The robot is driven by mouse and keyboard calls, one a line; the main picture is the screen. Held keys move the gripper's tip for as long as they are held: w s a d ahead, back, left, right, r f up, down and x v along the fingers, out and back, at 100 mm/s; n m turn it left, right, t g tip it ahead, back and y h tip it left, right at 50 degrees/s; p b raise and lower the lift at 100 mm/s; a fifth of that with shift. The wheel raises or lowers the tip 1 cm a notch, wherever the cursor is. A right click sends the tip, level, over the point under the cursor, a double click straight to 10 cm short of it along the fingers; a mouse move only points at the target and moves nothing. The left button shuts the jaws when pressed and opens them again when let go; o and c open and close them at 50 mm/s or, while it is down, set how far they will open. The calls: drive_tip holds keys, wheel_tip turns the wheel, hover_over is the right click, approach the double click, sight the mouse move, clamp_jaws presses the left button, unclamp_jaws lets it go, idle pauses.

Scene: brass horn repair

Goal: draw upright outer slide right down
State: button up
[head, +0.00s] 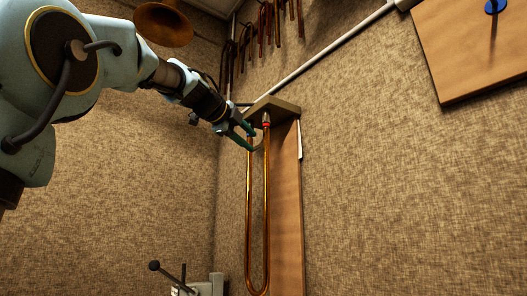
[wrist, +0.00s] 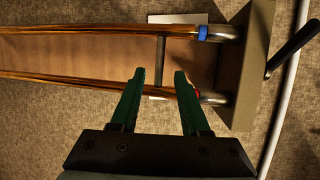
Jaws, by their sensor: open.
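The outer slide (head: 249,215) is a long brass U that hangs upright, its bend at the bottom of the head view. In the wrist view its two tubes (wrist: 70,80) run sideways, and a thin cross brace (wrist: 160,58) joins them. A blue band (wrist: 202,33) and a red band (wrist: 197,93) mark the tube ends by the silvery stubs at the bracket. My gripper (head: 254,140) is open and empty near the slide's top. In the wrist view its green fingertips (wrist: 159,74) lie either side of the brace, overlapping the red-banded tube. Contact cannot be told.
A bracket (head: 282,104) holds the slide's top, before a wooden board (head: 286,200). A dark lever (wrist: 294,47) sticks out beyond the bracket. A pale pipe (head: 330,45) runs along the wall. A vise-like fixture (head: 200,288) stands below left. A wooden panel (head: 470,60) hangs upper right.

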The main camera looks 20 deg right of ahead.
drive_tip(key=p+x, duration=0.3)
drive_tip(key=x, duration=0.6)
drive_tip(key=shift+a+f+p, duration=0.1)
drive_tip(key=shift+p, duration=0.2)
drive_tip(key=shift+c, duration=0.3)
clamp_jaws()
idle(0.6)
